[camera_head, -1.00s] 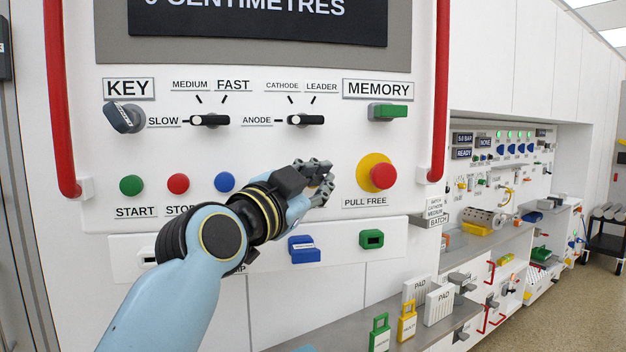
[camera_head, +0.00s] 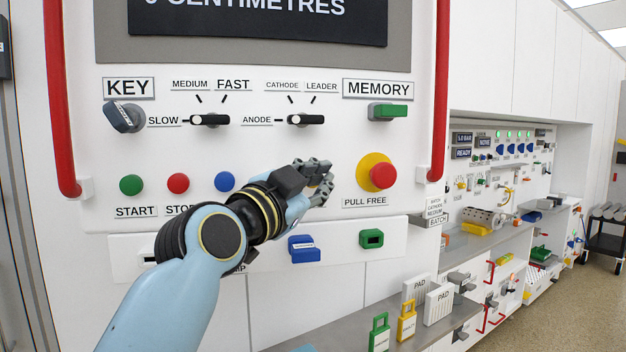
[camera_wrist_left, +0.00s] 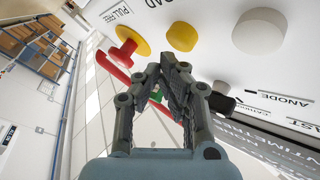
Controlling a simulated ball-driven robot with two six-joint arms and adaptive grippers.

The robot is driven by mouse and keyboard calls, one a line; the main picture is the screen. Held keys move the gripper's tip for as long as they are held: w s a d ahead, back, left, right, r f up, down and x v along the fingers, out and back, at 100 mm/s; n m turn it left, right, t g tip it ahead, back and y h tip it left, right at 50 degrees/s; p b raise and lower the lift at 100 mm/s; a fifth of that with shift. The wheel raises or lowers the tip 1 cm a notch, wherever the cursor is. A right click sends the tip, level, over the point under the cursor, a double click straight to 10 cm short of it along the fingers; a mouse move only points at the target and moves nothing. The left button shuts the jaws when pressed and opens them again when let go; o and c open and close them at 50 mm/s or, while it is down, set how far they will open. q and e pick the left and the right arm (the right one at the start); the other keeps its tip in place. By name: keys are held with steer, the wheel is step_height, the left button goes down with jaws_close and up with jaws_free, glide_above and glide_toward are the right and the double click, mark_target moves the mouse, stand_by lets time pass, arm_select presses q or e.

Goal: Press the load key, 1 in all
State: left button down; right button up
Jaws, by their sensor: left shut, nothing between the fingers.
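My left gripper (camera_head: 324,172) is shut and empty in front of the button row, left of the red mushroom button. In the left wrist view its fingertips (camera_wrist_left: 170,62) point at the panel, close to a yellow button (camera_wrist_left: 182,38). A cut-off label ending in "OAD" (camera_wrist_left: 155,3) stands by that button, so it appears to be the load key. I see no contact between the fingertips and the yellow button. In the head view the gripper and wrist hide this key. My right gripper is not in view.
The red mushroom button (camera_head: 383,176) on a yellow base, marked PULL FREE, is just right of the gripper. A white button (camera_wrist_left: 260,32) neighbours the yellow one. Green start (camera_head: 131,185), red (camera_head: 178,183) and blue (camera_head: 225,181) buttons lie left. Red rails (camera_head: 440,90) flank the panel.

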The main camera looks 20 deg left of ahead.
arm_select(q)
steer(key=shift+w+a, duration=0.1)
steer(key=shift+w+a, duration=0.2)
steer(key=shift+w, duration=0.1)
steer(key=shift+w, duration=0.1)
stand_by(0.5)
steer(key=shift+w+a, duration=0.2)
steer(key=shift+w, duration=0.05)
stand_by(0.4)
steer(key=shift+s, duration=0.1)
steer(key=shift+s+d, duration=0.45)
steer(key=shift+s, duration=0.2)
